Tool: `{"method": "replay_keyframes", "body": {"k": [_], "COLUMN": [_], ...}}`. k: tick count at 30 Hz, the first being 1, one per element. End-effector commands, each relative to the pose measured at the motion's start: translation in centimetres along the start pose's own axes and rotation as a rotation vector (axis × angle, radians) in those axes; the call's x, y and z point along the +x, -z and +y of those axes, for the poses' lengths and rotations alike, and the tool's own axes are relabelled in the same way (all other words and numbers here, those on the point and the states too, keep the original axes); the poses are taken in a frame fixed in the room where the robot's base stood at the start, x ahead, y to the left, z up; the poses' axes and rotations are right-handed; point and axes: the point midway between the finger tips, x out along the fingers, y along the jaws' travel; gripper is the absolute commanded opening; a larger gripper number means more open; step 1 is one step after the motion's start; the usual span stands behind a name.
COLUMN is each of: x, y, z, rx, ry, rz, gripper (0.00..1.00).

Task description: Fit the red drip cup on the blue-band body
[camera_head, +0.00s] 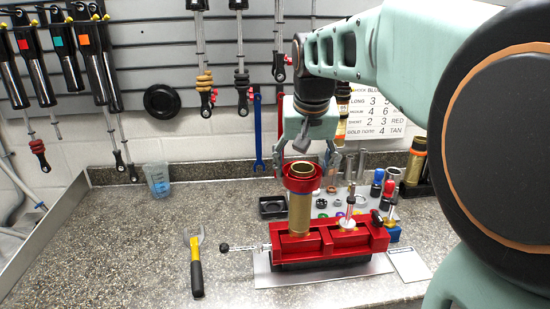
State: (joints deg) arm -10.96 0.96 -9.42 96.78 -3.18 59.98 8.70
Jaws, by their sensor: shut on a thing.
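A gold cylindrical body (300,218) stands upright in the red vise (345,243) on the bench. I cannot make out a blue band on it. The red drip cup (300,184) is around the body's upper end, with a gold rim showing inside it. I cannot tell how firmly it is seated. My gripper (305,167) is above and at the cup, one finger at each side, shut on it. The cup partly hides the fingertips.
A yellow-and-black wrench (195,265) and a clear measuring cup (157,181) are on the left bench. A black square tray (271,207) and several small parts lie behind the vise. Shock bodies (64,55) hang on the wall.

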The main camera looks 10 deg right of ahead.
Motion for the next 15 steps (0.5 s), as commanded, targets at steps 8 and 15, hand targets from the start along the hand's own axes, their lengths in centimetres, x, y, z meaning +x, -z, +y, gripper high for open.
{"method": "replay_keyframes", "body": {"k": [8, 15], "x": [0.08, 0.08], "y": [-0.01, -0.01], "z": [0.00, 0.00], "rx": [0.000, 0.000], "ry": [0.000, 0.000], "rz": [0.001, 0.001], "gripper": [0.40, 0.86]}}
